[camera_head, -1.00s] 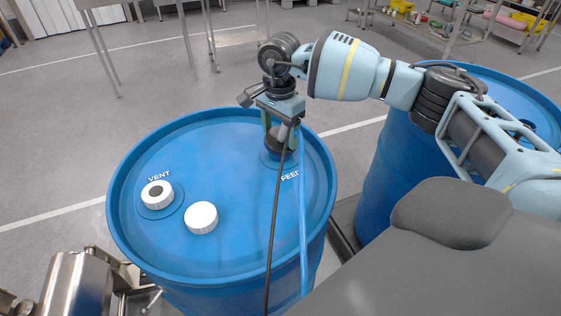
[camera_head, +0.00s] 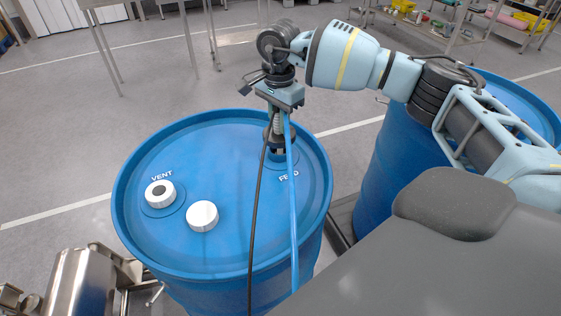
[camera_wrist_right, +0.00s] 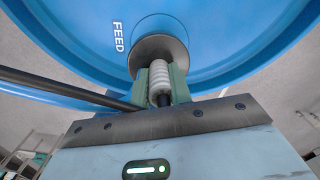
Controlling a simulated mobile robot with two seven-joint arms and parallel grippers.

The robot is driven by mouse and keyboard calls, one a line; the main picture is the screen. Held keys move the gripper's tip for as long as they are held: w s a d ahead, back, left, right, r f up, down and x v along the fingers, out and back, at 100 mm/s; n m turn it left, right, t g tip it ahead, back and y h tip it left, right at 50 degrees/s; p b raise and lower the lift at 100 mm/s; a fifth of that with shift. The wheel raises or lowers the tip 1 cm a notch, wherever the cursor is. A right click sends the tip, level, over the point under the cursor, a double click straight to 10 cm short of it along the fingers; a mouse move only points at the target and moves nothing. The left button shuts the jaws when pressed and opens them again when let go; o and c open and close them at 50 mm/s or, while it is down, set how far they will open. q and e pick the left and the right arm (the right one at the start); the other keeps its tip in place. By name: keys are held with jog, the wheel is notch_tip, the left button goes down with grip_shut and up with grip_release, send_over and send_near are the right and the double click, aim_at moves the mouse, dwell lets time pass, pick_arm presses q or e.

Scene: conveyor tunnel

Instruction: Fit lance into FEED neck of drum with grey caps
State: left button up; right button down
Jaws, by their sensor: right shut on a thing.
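The blue drum (camera_head: 215,250) stands in the middle of the head view with VENT and FEED marked on its lid. A white ring-shaped cap with a grey centre (camera_head: 160,194) is at VENT, and a plain white cap (camera_head: 202,216) sits on the lid. My right gripper (camera_head: 280,118) is shut on the lance (camera_wrist_right: 160,82), a pale ribbed piece with a dark round collar (camera_wrist_right: 158,50). It holds the lance roughly upright at the FEED spot, also seen in the right wrist view. The collar hides the neck, so I cannot tell whether the tip is inside. My left gripper is out of view.
A blue hose (camera_head: 293,220) and a dark cable (camera_head: 255,220) hang from the lance across the drum lid. A second blue drum (camera_head: 385,180) stands at right behind my arm. Steel equipment (camera_head: 75,285) stands at lower left. Shelves and table legs are at the back.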

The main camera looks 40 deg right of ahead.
notch_tip(320, 180, up, 4)
jog(key=shift+r+p, duration=0.1)
jog(key=shift+p, duration=0.6)
jog(key=shift+r+p, duration=0.85)
jog(key=shift+r, duration=1.6)
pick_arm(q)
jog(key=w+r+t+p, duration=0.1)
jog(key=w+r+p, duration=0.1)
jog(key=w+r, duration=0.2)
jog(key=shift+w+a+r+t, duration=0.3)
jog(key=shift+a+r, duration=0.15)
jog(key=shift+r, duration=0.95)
pick_arm(e)
notch_tip(320, 180, up, 10)
jog(key=shift+r, duration=0.15)
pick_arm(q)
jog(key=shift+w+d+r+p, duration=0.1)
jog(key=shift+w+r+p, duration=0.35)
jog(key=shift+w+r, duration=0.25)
pick_arm(e)
notch_tip(320, 180, up, 10)
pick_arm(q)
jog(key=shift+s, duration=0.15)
